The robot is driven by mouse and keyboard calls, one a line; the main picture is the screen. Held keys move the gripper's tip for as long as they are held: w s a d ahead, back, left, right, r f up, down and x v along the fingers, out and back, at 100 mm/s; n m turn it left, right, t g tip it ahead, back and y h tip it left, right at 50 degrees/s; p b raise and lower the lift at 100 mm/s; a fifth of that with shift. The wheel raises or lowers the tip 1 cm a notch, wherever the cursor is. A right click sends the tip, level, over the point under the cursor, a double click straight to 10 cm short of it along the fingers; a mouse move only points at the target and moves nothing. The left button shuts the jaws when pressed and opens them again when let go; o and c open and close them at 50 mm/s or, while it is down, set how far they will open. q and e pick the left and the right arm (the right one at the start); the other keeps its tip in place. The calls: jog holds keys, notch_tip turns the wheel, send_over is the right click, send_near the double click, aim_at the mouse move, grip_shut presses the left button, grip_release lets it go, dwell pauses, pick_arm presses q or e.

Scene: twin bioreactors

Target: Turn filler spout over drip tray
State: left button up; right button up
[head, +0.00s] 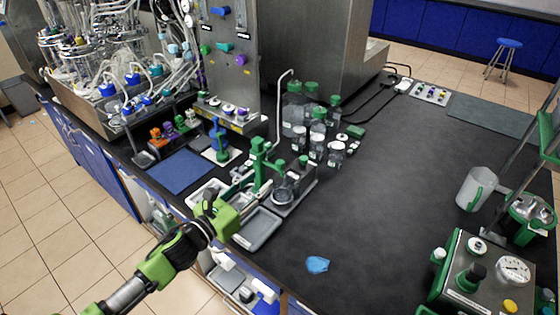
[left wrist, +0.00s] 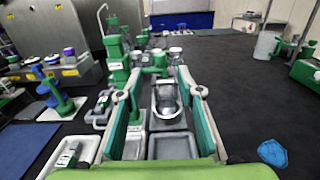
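The green filler (head: 262,160) stands upright on the bench in the head view, and also shows in the left wrist view (left wrist: 117,50). A green arm, seemingly its spout (left wrist: 154,70), reaches right from the post. A clear vessel (head: 285,190) sits beside the post, on a grey base. The shallow grey drip tray (head: 258,228) lies in front of the vessel; in the left wrist view (left wrist: 172,147) it lies between my fingers. My left gripper (head: 222,214) is over the bench edge, near the tray. Its fingers (left wrist: 160,95) are apart and empty. My right gripper is not visible.
Bottles with green caps (head: 310,125) stand behind the filler. A blue mat (head: 181,172) and a blue-green stand (head: 219,140) are at its left. A blue crumpled piece (head: 317,264) lies right of the tray. The middle of the bench is clear.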

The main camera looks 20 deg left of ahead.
aim_at(277, 165)
pick_arm(q)
jog(key=p+x, duration=0.2)
jog(key=x, duration=0.8)
jog(key=shift+w+d+f, duration=0.1)
jog(key=shift+w, duration=0.25)
grip_shut()
